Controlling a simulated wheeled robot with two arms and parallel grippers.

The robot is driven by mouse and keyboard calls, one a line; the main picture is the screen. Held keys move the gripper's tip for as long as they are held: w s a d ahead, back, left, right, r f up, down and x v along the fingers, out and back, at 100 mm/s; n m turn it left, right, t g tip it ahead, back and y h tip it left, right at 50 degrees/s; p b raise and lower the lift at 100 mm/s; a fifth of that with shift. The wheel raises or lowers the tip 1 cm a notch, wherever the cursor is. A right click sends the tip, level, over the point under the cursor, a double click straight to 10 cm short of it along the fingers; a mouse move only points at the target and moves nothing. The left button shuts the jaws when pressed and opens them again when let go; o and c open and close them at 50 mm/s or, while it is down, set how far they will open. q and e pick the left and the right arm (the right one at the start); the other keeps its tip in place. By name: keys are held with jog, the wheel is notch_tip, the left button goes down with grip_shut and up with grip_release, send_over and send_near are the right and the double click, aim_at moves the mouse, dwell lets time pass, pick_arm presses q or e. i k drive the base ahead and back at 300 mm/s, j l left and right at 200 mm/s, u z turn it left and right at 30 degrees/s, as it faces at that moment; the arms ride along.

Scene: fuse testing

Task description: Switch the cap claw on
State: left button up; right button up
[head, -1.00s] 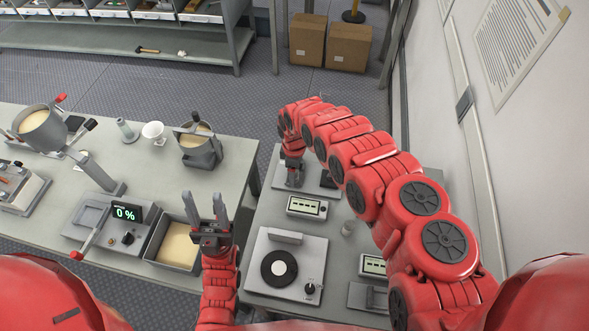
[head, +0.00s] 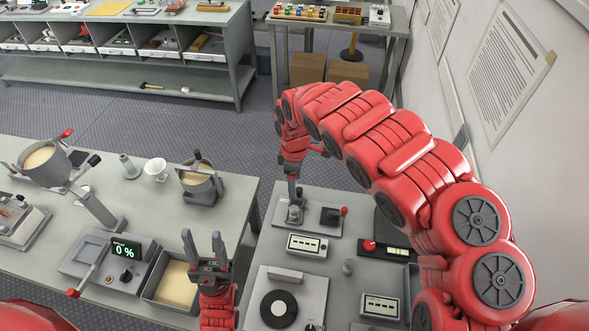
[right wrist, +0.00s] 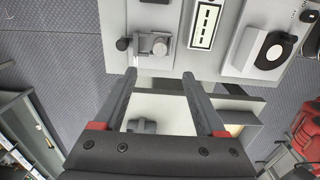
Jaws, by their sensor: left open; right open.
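A grey plate (head: 312,230) on the right-hand bench carries a small metal clamp-like fixture (head: 295,212), which looks like the cap claw, and a black switch box (head: 330,216) with a red-tipped lever. My right gripper (head: 293,192) points down at the fixture in the head view, its fingers partly hidden by its own wrist. In the right wrist view its open fingers (right wrist: 160,77) have nothing between them. The fixture (right wrist: 155,45) and a dark knob (right wrist: 123,44) show beyond the fingertips. My left gripper (head: 205,248) is open and empty, fingers upward, beside the sand-coloured bin.
The left bench holds a 0 % meter (head: 125,250), a bin (head: 176,284) and pots (head: 200,184). A wall stands at right.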

aim_at(299, 201)
jog(key=k, duration=1)
